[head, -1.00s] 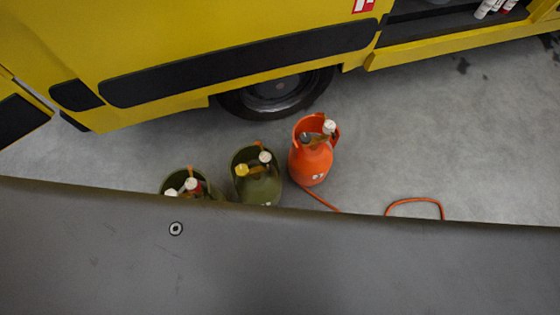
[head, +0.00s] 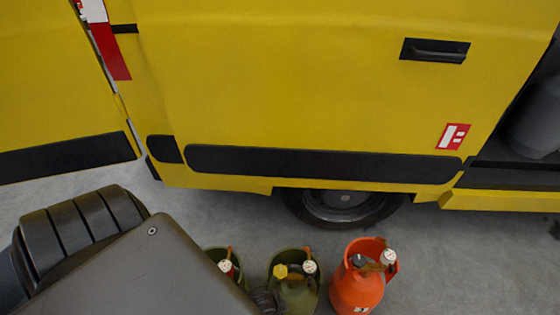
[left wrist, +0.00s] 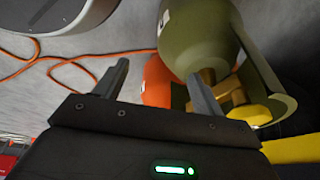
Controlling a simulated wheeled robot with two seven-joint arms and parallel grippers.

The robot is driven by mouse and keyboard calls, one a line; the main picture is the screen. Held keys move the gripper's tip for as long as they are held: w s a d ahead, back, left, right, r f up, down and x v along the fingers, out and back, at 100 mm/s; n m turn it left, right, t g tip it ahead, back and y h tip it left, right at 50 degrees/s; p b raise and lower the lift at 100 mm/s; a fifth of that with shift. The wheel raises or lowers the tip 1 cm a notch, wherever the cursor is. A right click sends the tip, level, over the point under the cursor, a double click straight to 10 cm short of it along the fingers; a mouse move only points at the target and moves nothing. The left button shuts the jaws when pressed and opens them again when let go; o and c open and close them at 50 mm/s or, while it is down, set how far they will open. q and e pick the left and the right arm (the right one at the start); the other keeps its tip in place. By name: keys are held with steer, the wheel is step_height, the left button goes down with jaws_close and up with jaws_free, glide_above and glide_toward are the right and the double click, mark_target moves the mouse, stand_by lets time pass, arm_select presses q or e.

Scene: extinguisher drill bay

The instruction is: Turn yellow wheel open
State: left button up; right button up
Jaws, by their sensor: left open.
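The yellow wheel (head: 280,271) sits on top of the middle, olive-green cylinder (head: 296,297), beside a white-capped part. In the left wrist view, which is turned over, the yellow wheel (left wrist: 250,115) is at the right, partly inside the cylinder's collar, with the green cylinder (left wrist: 195,35) above it. My left gripper (left wrist: 158,75) is open and empty. Its right finger is close to the green cylinder's brass valve; the wheel lies to the right of that finger, outside the gap. I cannot tell whether they touch. My right gripper is not in view.
A yellow van (head: 300,90) stands behind. An orange hose (left wrist: 70,55) lies on the floor.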

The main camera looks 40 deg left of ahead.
arm_select(q)
steer(key=w+d+r+m+t+h+b, duration=0.1)
steer(key=w+d+r+m, duration=0.2)
steer(key=w+r+m, duration=0.25)
steer(key=w+d+r+m+t+h+b, duration=0.1)
steer(key=w+d+r+m+b, duration=0.1)
steer(key=w+d+r+m, duration=0.3)
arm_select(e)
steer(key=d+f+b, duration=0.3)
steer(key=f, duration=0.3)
arm_select(q)
steer(key=m+g+y+b, duration=0.1)
steer(key=m+g+y, duration=0.35)
steer(key=m, duration=2.15)
glide_above(279, 271)
steer(key=shift+r+n+g+h, duration=0.25)
steer(key=shift+g+h, duration=0.1)
steer(key=shift+g, duration=0.1)
step_height(279, 271, down, 6)
steer(key=shift+r+b, duration=0.25)
steer(key=shift+b, duration=0.6)
steer(key=shift+w+f, duration=0.1)
steer(key=shift+f, duration=0.6)
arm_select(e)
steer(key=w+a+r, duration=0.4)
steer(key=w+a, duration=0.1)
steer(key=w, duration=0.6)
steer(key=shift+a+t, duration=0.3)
